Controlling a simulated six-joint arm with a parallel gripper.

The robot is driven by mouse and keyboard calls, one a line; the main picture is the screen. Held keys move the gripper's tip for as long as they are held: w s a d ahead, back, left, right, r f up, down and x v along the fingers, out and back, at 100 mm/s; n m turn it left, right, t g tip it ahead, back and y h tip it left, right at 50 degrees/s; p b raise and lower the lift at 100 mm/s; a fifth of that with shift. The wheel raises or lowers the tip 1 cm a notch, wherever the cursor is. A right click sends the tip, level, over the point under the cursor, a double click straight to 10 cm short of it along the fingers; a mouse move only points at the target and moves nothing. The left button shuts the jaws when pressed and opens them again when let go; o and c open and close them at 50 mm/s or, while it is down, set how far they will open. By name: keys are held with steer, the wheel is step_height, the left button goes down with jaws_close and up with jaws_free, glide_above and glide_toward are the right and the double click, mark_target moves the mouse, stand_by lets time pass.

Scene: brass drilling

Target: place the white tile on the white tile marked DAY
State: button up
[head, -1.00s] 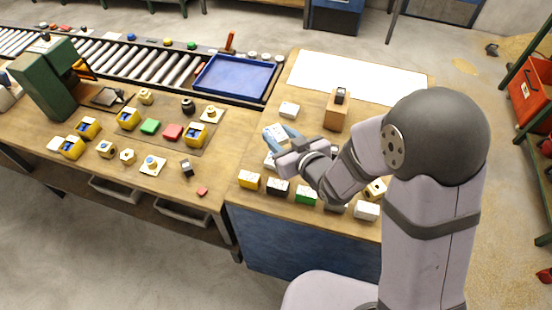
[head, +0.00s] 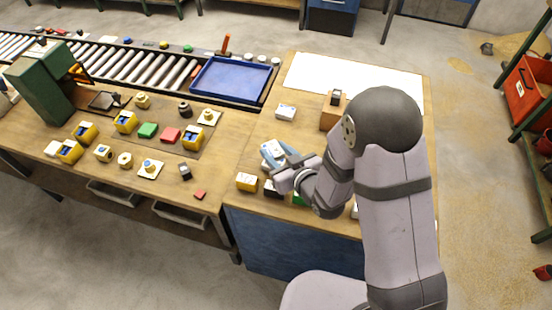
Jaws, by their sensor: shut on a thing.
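My gripper (head: 277,153) is over the right-hand bench, shut on a white tile (head: 270,146). The held tile sits at or just above the bench top; I cannot tell whether it touches what is below it. Another white tile (head: 286,111) with small dark marks lies farther back on the bench, apart from the gripper. Part of a white tile (head: 354,212) shows at the front edge behind my arm. The marks are too small to read, so I cannot tell which tile says DAY.
A yellow block (head: 246,181), a dark block (head: 271,189) and a partly hidden green block (head: 298,199) line the bench front. A wooden block (head: 331,118) stands behind my arm. A blue tray (head: 231,80) is at the back left. A white sheet (head: 350,80) covers the back right.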

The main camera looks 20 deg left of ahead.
steer(key=shift+f+p, duration=0.3)
steer(key=shift+f, duration=1.55)
steer(key=shift+f, duration=0.15)
steer(key=o, duration=1.1)
steer(key=shift+c, duration=0.2)
steer(key=shift+r, duration=0.25)
